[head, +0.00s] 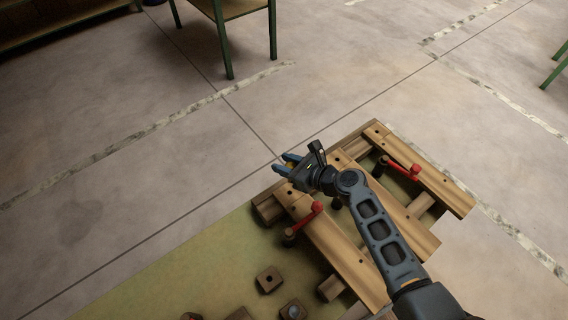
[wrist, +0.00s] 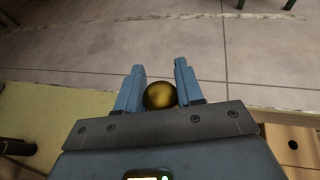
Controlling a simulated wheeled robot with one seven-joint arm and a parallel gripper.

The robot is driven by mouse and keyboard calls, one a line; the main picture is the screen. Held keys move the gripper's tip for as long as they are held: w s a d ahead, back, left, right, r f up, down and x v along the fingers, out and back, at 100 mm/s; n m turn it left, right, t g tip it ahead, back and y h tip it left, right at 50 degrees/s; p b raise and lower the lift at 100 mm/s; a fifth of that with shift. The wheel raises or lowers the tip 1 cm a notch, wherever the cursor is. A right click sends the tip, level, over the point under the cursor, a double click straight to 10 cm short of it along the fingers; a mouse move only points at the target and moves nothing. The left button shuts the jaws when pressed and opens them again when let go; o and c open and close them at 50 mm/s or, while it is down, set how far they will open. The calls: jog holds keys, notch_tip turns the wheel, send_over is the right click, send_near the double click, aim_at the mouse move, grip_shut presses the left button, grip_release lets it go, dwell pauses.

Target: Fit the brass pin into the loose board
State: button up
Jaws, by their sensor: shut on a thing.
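My gripper (head: 284,164) is at the far edge of the bench, beyond the board ends in the head view. In the wrist view its blue fingers (wrist: 159,85) are closed on the brass pin (wrist: 159,95), whose rounded gold end shows between them. The rest of the pin is hidden. Several wooden boards lie side by side: a left board (head: 335,246), a middle board (head: 421,235), partly behind my arm, and a right board (head: 425,172). Dark holes show in the left and right boards. I cannot tell which board is loose. A board corner with a hole (wrist: 294,150) shows in the wrist view.
Small wooden blocks with holes (head: 269,279) lie on the green bench top (head: 205,268). Open floor lies beyond the bench, with a green-legged table (head: 228,12) farther off.

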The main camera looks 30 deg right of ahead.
jog(key=shift+r, duration=0.1)
jog(key=shift+f+b, duration=2.35)
jog(key=shift+f, duration=0.65)
jog(key=shift+f+b, duration=1.15)
jog(key=shift+f, duration=0.55)
jog(key=shift+r, duration=0.15)
jog(key=shift+r+p, duration=1.3)
jog(key=shift+p, duration=0.1)
jog(key=shift+f, duration=0.15)
dwell(1.5)
